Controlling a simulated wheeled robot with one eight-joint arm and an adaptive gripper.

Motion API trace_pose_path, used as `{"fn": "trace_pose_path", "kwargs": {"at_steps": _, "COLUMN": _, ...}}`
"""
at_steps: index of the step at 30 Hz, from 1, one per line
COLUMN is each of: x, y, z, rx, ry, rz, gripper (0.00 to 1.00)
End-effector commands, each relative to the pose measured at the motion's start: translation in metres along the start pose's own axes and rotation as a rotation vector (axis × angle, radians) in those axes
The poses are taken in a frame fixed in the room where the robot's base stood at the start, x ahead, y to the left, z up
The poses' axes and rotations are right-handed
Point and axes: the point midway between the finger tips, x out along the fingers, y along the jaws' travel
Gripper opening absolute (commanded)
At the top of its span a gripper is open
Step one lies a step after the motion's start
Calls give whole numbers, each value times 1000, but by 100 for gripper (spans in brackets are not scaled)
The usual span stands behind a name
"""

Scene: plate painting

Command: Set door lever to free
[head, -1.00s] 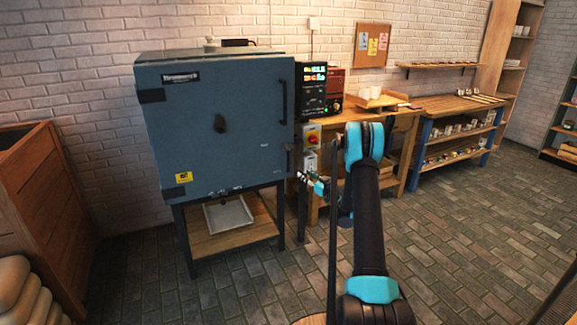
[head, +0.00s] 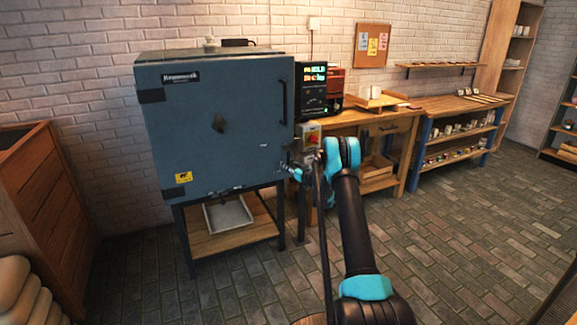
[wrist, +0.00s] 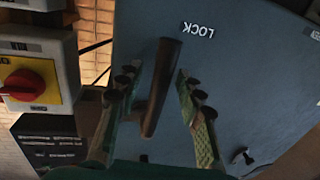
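The blue kiln door (head: 220,110) is closed on its stand. In the wrist view the dark door lever (wrist: 163,88) stands out from the blue surface, its upper end beside the white LOCK lettering (wrist: 198,30), which appears upside down. My gripper (wrist: 158,100) is open, with one finger on each side of the lever. I see gaps between lever and fingers; contact is not clear. In the head view my gripper (head: 294,172) is at the door's lower right edge, and the lever is too small to make out there.
A red switch on a yellow plate (wrist: 24,84) is close to the left finger; it also shows in the head view (head: 312,138). A controller with a lit display (head: 312,78) stands beside the kiln. A wooden workbench (head: 385,118) is behind my arm. The floor at right is clear.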

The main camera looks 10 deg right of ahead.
Motion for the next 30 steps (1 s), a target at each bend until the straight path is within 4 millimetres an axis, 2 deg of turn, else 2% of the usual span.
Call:
{"fn": "trace_pose_path", "kwargs": {"at_steps": 6, "x": 0, "y": 0, "z": 0, "rx": 0, "ry": 0, "rz": 0, "gripper": 37}}
{"fn": "trace_pose_path", "kwargs": {"at_steps": 15, "x": 0, "y": 0, "z": 0, "rx": 0, "ry": 0, "rz": 0, "gripper": 0}}
{"fn": "trace_pose_path", "kwargs": {"at_steps": 30, "x": 0, "y": -1, "z": 0, "rx": 13, "ry": 3, "rz": 0, "gripper": 0}}
